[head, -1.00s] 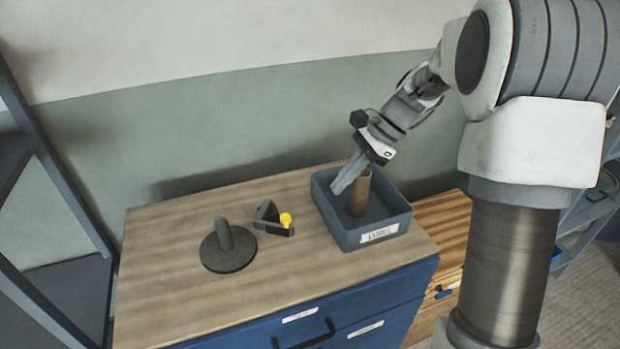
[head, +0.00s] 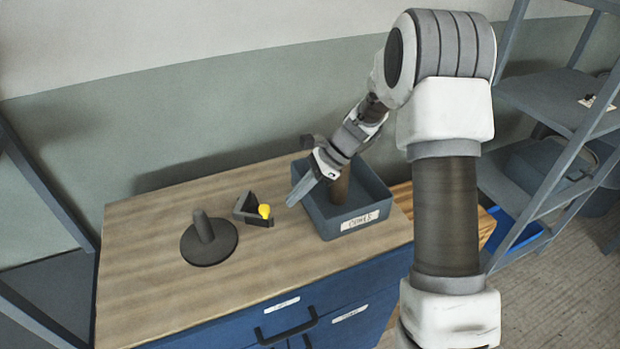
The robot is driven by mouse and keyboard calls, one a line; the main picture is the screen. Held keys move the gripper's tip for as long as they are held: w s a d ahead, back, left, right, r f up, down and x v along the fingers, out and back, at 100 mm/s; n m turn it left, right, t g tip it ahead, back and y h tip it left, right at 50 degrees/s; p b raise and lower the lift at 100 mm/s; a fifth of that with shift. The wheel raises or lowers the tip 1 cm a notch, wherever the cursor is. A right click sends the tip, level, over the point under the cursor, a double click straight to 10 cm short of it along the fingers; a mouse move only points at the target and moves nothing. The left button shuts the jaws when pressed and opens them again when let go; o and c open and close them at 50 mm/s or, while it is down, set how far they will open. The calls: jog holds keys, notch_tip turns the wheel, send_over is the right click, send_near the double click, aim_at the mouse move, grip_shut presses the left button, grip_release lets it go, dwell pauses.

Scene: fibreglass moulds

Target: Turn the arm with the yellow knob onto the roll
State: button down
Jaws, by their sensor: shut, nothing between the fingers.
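The dark angled arm (head: 242,209) lies on the wooden top of a blue cabinet, with its yellow knob (head: 264,211) at its right end. A brown roll (head: 341,187) stands upright in a grey-blue bin (head: 358,222) to the right, partly hidden by my gripper. My gripper (head: 294,198) is shut and empty. It points down and left near the bin's left wall, right of the yellow knob and apart from it. A dark round base (head: 209,247) with a short upright post (head: 203,225) stands left of the arm, with no roll on the post.
The wooden top (head: 150,270) is clear at the front and left. The bin's labelled front wall stands close to the right edge. Blue drawers (head: 330,327) are below. A grey rack (head: 560,95) stands at the right, and another dark frame (head: 40,190) at the left.

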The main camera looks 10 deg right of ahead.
jog(key=a, duration=0.3)
jog(key=shift+s+a+f, duration=0.1)
jog(key=shift+s+a, duration=0.1)
jog(key=shift+s, duration=0.05)
